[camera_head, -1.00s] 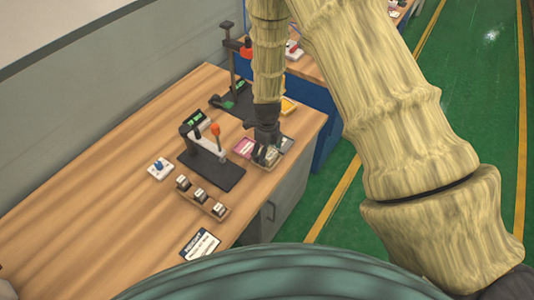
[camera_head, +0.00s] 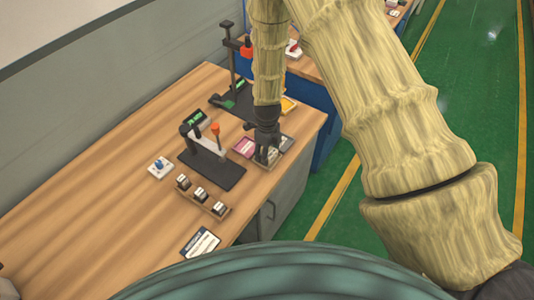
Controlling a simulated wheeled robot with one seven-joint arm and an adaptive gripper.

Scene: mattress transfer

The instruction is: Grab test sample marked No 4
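My gripper (camera_head: 266,154) points down at the right part of the wooden bench, over a small dark tray (camera_head: 286,144) with pale blocks in or beside its fingers. The view is too small to tell whether it holds one. Several small dark samples with white labels stand in a wooden rack (camera_head: 226,213) in front of the black test stand; one is a labelled sample (camera_head: 200,194) in the middle. The numbers on the labels cannot be read, so I cannot tell which is No 4.
A black test stand with an orange-knobbed lever (camera_head: 216,130) stands left of my gripper, and a taller stand (camera_head: 231,60) behind it. A pink tray (camera_head: 245,147), a blue-knobbed box (camera_head: 160,166) and a sign card (camera_head: 201,243) lie on the bench (camera_head: 90,200). Its left part is clear.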

